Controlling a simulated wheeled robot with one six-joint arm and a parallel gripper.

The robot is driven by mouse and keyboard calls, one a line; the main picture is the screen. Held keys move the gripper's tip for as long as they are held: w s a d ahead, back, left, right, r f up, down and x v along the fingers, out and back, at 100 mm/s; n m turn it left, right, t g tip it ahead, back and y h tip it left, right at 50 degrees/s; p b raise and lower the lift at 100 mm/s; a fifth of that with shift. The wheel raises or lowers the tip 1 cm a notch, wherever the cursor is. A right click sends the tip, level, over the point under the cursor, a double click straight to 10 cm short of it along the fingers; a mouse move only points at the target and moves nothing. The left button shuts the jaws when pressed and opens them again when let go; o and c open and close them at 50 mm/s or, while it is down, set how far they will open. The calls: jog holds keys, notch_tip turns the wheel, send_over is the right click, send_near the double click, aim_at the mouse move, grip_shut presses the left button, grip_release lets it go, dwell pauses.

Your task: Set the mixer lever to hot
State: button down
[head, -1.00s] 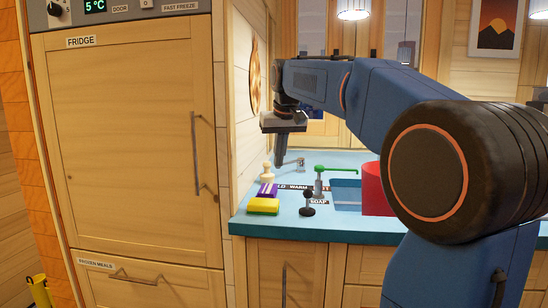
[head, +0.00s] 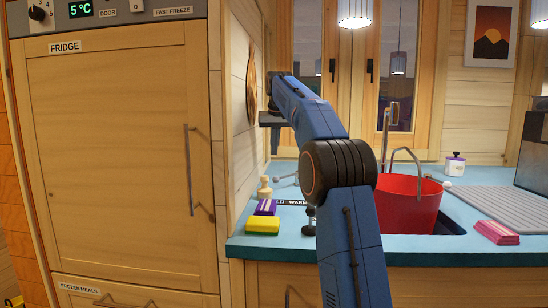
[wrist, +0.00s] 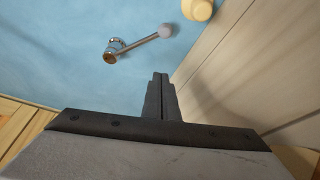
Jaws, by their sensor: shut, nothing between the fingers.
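The mixer lever (head: 284,178) is a thin chrome rod with a pale ball end, on the blue counter near the left wall. In the head view its ball points left, toward the cold side of the label strip. The strip (head: 296,203) shows "WARM"; my arm hides its right end. In the wrist view the lever (wrist: 140,42) runs from a round chrome base to the pale ball. My gripper (wrist: 158,78) is shut and empty, apart from the lever. In the head view my gripper (head: 275,148) hangs above the counter's left back.
A wooden peg-like item (head: 265,188), a purple block (head: 265,207) and a yellow sponge (head: 262,225) stand at the counter's left. A red bucket (head: 407,205) sits in the sink. The fridge (head: 120,160) and side wall bound the left.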

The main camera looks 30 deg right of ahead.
aim_at(288, 176)
jog(key=x, duration=0.9)
jog(key=s, duration=0.1)
jog(key=s+a, duration=0.1)
jog(key=shift+s+f, duration=0.15)
jog(key=shift+s, duration=0.2)
jog(key=shift+s+a+f, duration=0.1)
jog(key=shift+s+f, duration=0.05)
jog(key=shift+s, duration=0.4)
jog(key=shift+s, duration=0.1)
